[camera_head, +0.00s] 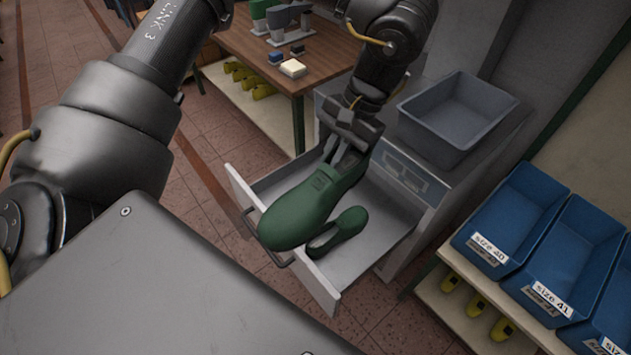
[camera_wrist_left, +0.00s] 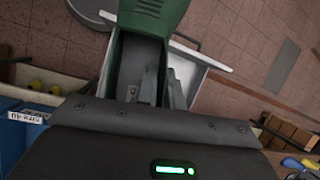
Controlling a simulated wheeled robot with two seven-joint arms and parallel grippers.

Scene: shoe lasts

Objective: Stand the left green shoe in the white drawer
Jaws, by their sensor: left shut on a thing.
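My left gripper (camera_head: 338,146) is shut on a green shoe (camera_head: 303,208), gripping it at its heel end. The held shoe points its toe toward the drawer front and is above the open white drawer (camera_head: 390,222). In the left wrist view, the gripper (camera_wrist_left: 160,92) has its fingers inside the opening of the green shoe (camera_wrist_left: 152,18), with the drawer (camera_wrist_left: 186,75) below. A second green shoe (camera_head: 340,232) lies in the drawer beside and below the held one. I cannot tell whether the held shoe touches the drawer. My right gripper is not in view.
A grey bin (camera_head: 455,118) stands on the cabinet beside the drawer. Blue bins labelled size 40 (camera_head: 510,222) and size 41 (camera_head: 566,258) stand on a shelf at right.

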